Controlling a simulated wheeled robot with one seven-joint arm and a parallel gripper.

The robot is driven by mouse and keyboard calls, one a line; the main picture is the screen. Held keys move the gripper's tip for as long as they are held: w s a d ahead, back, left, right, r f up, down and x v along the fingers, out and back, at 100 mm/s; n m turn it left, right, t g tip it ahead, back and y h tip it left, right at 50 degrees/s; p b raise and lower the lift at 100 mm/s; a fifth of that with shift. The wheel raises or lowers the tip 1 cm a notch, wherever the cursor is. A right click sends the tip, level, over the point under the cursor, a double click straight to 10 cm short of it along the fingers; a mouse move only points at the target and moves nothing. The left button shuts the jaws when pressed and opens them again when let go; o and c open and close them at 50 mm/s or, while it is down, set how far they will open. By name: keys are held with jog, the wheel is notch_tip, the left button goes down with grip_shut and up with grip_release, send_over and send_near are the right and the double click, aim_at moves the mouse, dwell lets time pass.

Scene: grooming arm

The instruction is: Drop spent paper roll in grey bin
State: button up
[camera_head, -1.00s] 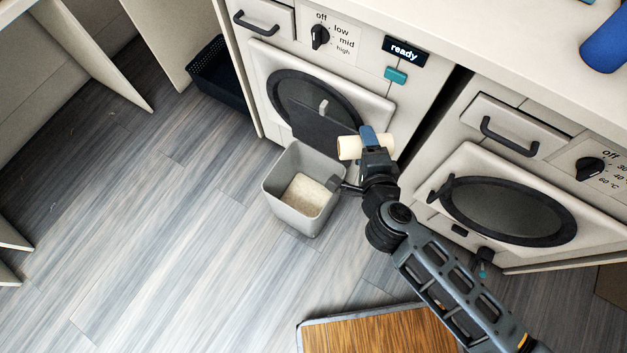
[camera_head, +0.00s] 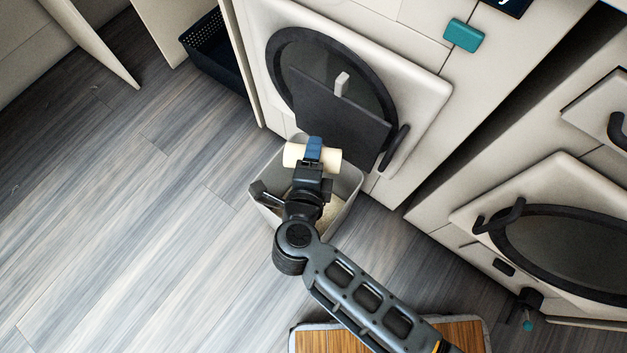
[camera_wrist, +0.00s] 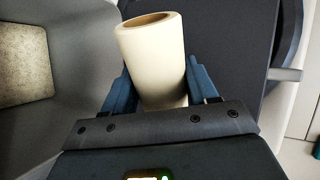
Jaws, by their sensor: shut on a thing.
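The spent paper roll (camera_head: 327,157) is a cream tube with a brown core, held across my gripper (camera_head: 314,150) in the head view. In the wrist view the roll (camera_wrist: 152,58) stands between the blue fingers of my gripper (camera_wrist: 158,88), which are shut on it. The grey bin (camera_head: 349,187) stands on the floor, and my gripper and the roll are over its back part in the head view. My wrist hides much of its inside. In the wrist view the bin (camera_wrist: 78,75) lies to the left of the roll, with a pale speckled bottom showing.
A dryer with a round dark door (camera_head: 300,50) is just behind the bin, with a dark flat panel (camera_head: 345,120) against it. A second machine (camera_head: 560,240) stands at right. A black basket (camera_head: 208,55) is at upper left. A wooden-topped board (camera_head: 465,335) lies at the bottom. Floor at left is clear.

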notch_tip(320, 180, down, 6)
jog(key=b, duration=0.7)
jog(key=shift+a, duration=0.1)
jog(key=o, duration=1.6)
jog(key=shift+c, duration=0.2)
jog(key=shift+f, duration=0.1)
jog(key=p+v, duration=0.3)
jog(key=v, duration=0.4)
jog(key=shift+s+r, duration=0.25)
jog(key=shift+s, duration=0.05)
